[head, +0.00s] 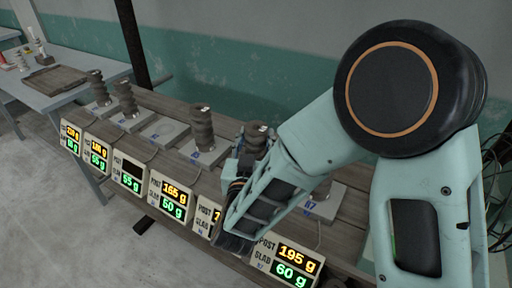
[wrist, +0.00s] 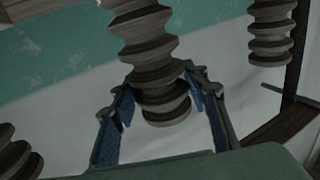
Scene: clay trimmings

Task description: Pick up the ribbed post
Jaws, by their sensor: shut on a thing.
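The ribbed post (head: 255,138) is a dark grey-brown, spiral-ridged column with a small white tag on top. It stands fourth from the left among the posts on the bench in the head view. In the wrist view the ribbed post (wrist: 145,40) passes between the two blue-padded fingers of my gripper (wrist: 160,98), which is shut on it near one end. In the head view my gripper (head: 243,152) is at the post, and my arm hides the post's lower part. I cannot tell whether it touches its slab.
Similar posts stand to the left: one nearby (head: 202,128) and two farther off (head: 126,98) (head: 99,88). A pale slab (head: 322,203) to the right is bare. Lit weight displays (head: 170,198) line the bench's front edge. A dark pole (head: 132,45) rises behind.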

